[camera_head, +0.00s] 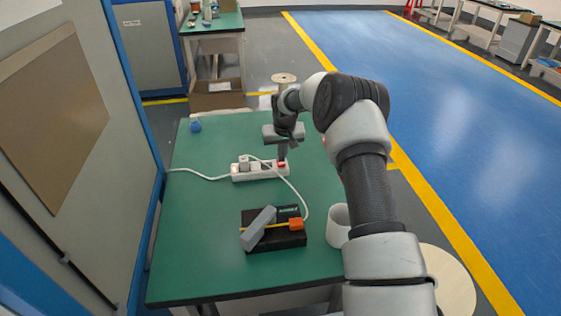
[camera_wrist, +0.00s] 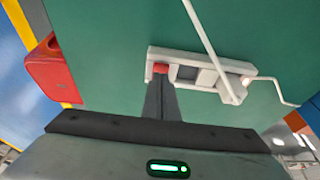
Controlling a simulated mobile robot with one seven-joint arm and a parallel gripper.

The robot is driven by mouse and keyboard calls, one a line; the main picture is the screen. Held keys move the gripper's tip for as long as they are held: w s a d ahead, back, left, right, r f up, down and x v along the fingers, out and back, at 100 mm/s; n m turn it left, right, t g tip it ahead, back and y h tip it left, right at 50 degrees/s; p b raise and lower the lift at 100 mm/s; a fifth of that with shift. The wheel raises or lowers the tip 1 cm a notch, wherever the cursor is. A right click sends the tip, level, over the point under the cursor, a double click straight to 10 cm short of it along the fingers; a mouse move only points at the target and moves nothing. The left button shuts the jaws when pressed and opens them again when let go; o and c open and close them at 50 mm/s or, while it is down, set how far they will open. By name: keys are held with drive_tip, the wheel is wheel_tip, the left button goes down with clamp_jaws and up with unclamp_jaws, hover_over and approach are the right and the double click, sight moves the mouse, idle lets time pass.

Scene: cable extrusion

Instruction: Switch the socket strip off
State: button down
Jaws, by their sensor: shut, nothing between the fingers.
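The white socket strip (camera_head: 250,174) lies on the green table, with a white plug and cable in it. Its red switch (camera_head: 282,165) is at the right end. In the wrist view the strip (camera_wrist: 213,88) runs across the upper middle and the red switch (camera_wrist: 160,68) shows at its left end. My gripper (camera_head: 283,158) points down over the switch end of the strip. In the wrist view my closed fingertips (camera_wrist: 160,80) appear right at the red switch. I cannot tell whether they touch it. The gripper holds nothing.
A black box (camera_head: 257,243) with a grey block (camera_head: 258,229) and an orange piece (camera_head: 296,224) lies at the table's front. A white cylinder (camera_head: 338,226) stands near its right edge. A red object (camera_wrist: 50,70) shows in the wrist view.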

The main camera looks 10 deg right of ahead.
sight(282, 164)
drive_tip(key=shift+f+b, duration=0.45)
drive_tip(key=shift+f, duration=0.2)
idle(0.4)
drive_tip(key=shift+r, duration=0.2)
wheel_tip(282, 164, up, 7)
drive_tip(key=p, duration=0.3)
drive_tip(key=shift+f, duration=0.15)
idle(0.3)
